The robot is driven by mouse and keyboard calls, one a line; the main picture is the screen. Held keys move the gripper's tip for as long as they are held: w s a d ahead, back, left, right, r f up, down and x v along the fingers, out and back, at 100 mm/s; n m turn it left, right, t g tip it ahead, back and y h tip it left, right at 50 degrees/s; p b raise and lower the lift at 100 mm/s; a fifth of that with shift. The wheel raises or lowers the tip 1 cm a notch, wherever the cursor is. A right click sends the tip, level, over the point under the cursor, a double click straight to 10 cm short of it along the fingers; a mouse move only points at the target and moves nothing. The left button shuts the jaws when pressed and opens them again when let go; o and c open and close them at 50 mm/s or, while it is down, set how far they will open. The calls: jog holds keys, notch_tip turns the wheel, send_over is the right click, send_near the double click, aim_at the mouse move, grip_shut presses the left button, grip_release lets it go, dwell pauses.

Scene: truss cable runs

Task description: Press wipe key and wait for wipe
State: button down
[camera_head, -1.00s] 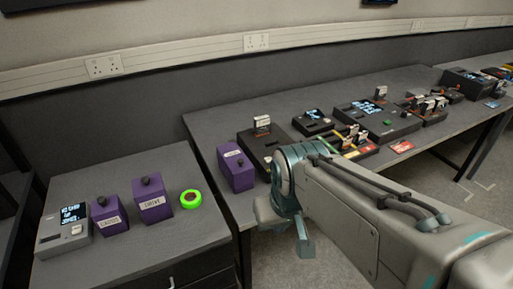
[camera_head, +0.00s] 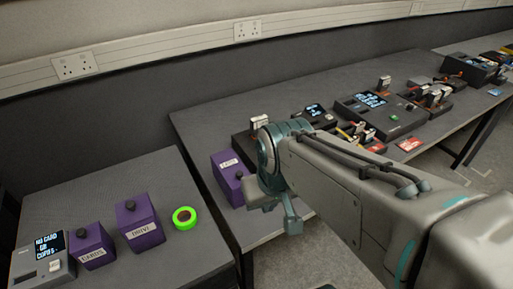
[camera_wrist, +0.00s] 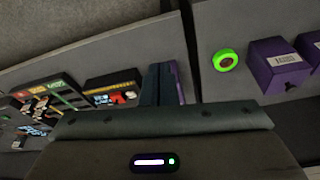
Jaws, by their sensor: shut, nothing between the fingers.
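My gripper shows in the wrist view (camera_wrist: 162,82), its teal fingers shut and empty. It is over or near the gap between the two tables and touches nothing that I can make out. No key can be read as the wipe key. A grey box (camera_head: 24,270) with a lit screen and a pale key stands at the left end of the near table. A wide black device (camera_head: 385,126) on the long table has a lit screen and a small green button (camera_head: 393,117). A smaller black device (camera_head: 317,121) with a screen stands beside it.
Purple labelled boxes (camera_head: 93,247) (camera_head: 140,222) and a bright green ring (camera_head: 184,218) sit on the near table. Another purple box (camera_head: 228,184) stands at the long table's left end. Red cards (camera_head: 409,145) lie by its front edge. The near table's back is bare.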

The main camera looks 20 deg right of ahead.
jog(key=w+a+r+m+t+y+p, duration=0.1)
jog(key=w+a+m+y+p, duration=0.1)
jog(key=w+m+y+p, duration=0.9)
jog(key=w+d+f+m+t+h, duration=0.2)
jog(key=w+d+f+m+h, duration=0.1)
jog(key=w+d+m, duration=0.2)
jog(key=w+d+f+m+t+h, duration=0.2)
jog(key=w+d+f+m+h, duration=0.2)
jog(key=w+d, duration=0.5)
jog(key=w+m+p, duration=0.1)
jog(key=m, duration=0.1)
jog(key=shift+f+m+t+h, duration=0.15)
jog(key=shift+m+t+h, duration=0.15)
notch_tip(320, 180, down, 7)
jog(key=b, duration=0.5)
jog(key=shift+f+b, duration=0.2)
jog(key=shift+b, duration=0.15)
jog(key=shift+f+b, duration=0.7)
jog(key=shift+b, duration=0.2)
jog(key=shift+f, duration=0.15)
